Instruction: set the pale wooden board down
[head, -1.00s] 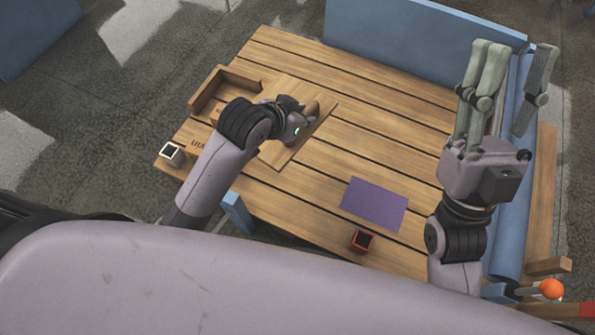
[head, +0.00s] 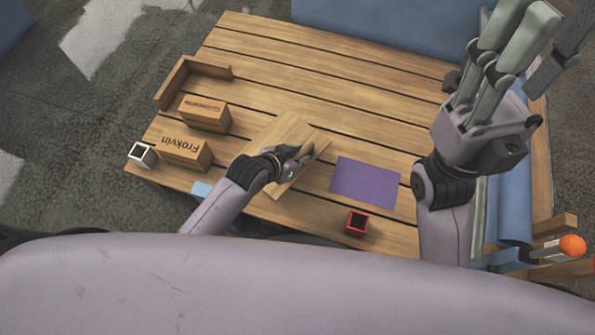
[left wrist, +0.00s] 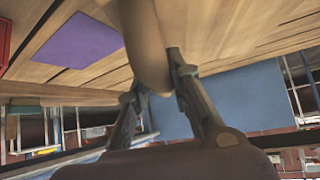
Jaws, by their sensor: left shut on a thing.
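The pale wooden board (head: 272,135) is over the middle-left of the slatted table in the head view, left of the purple mat. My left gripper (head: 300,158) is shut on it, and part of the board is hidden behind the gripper. In the left wrist view, the left gripper's fingers (left wrist: 160,72) close on a wooden piece of the board (left wrist: 148,45). I cannot tell whether the board touches the table. My right gripper (head: 540,50) is raised at the right with its fingers spread and nothing between them.
The purple mat (head: 364,181) and a red open box (head: 356,222) lie right of the board. Two lettered wooden boxes (head: 185,152) (head: 204,114), a wooden corner piece (head: 200,72) and a white open box (head: 142,154) stand left. The far middle of the table (head: 330,70) is clear.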

